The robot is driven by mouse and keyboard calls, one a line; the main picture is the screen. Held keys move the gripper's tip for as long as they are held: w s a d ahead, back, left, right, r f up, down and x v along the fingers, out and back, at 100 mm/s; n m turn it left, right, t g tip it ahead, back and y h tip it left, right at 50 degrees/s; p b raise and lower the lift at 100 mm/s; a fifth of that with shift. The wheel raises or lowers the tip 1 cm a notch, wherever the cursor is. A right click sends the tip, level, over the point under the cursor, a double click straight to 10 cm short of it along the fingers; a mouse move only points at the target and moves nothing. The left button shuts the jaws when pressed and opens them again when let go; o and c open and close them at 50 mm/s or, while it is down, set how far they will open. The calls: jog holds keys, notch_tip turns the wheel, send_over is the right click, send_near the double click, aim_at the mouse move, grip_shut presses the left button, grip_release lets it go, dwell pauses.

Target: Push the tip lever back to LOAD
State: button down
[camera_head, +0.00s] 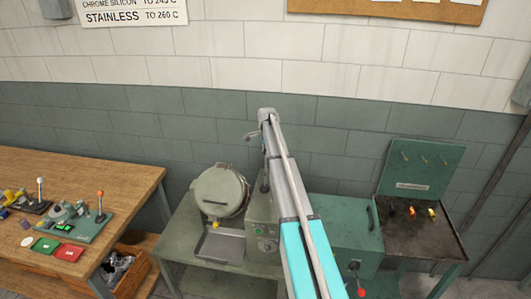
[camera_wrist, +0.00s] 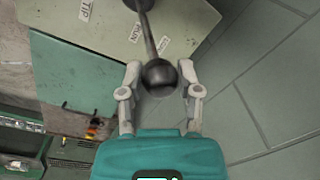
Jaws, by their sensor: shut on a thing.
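In the wrist view the tip lever is a dark rod (camera_wrist: 148,35) ending in a dark ball knob (camera_wrist: 158,76). My gripper (camera_wrist: 160,74) is shut on the knob, with one finger on each side. The rod runs between a RUN label (camera_wrist: 135,32) on its left and another label (camera_wrist: 163,45) on its right, whose word I cannot read. A TIP label (camera_wrist: 86,10) is further left on the pale plate. In the head view my arm covers most of the lever area beside the round drum (camera_head: 220,190), and the knob cannot be made out there.
A control box (camera_head: 262,232) stands right of the drum. A green cabinet (camera_head: 345,228) and a dark tray table (camera_head: 425,235) with an upright green panel (camera_head: 420,170) are further right. A wooden bench (camera_head: 130,175) with fixtures is at left. The tiled wall is close behind.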

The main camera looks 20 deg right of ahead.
jog(key=w+d+f+b, duration=0.2)
jog(key=w+d, duration=0.2)
jog(key=w, duration=0.2)
jog(key=shift+f, duration=0.2)
jog(key=c, duration=0.6)
grip_release()
jog(key=shift+c, duration=0.2)
jog(key=o, duration=0.4)
jog(key=shift+f, duration=0.15)
jog(key=shift+c, duration=0.2)
jog(key=shift+s, duration=0.1)
